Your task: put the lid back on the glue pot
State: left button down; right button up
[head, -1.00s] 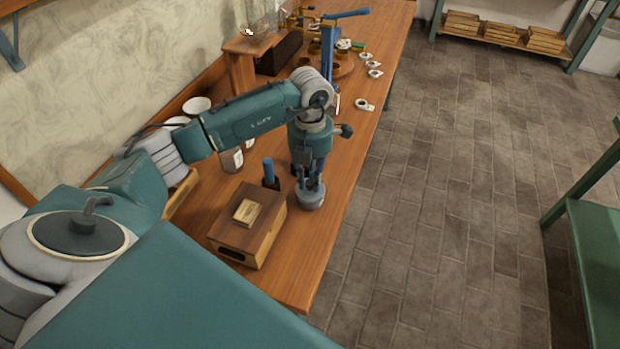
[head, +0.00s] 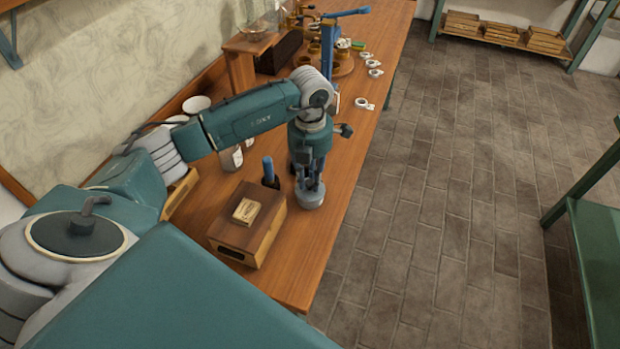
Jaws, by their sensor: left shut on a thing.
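My left gripper (head: 310,187) points down near the front right edge of the wooden table. It is shut at the top of a small grey round pot (head: 310,198), which I take to be the glue pot. The lid is most likely between the fingertips, but they hide it and it is too small to make out. I cannot tell whether the lid touches the rim. My right gripper does not show.
A wooden box (head: 247,232) with a small light block (head: 246,211) on top stands left of the pot. A blue-handled tool (head: 268,170) stands behind the box. Jars (head: 231,158) stand further back.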

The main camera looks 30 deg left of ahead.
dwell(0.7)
pick_arm(q)
jog(key=c, duration=1.5)
grip_release()
jog(key=shift+o, duration=0.3)
jog(key=o, duration=0.4)
jog(key=shift+o, duration=0.2)
jog(key=shift+r+p, duration=2.1)
jog(key=shift+r, duration=1.4)
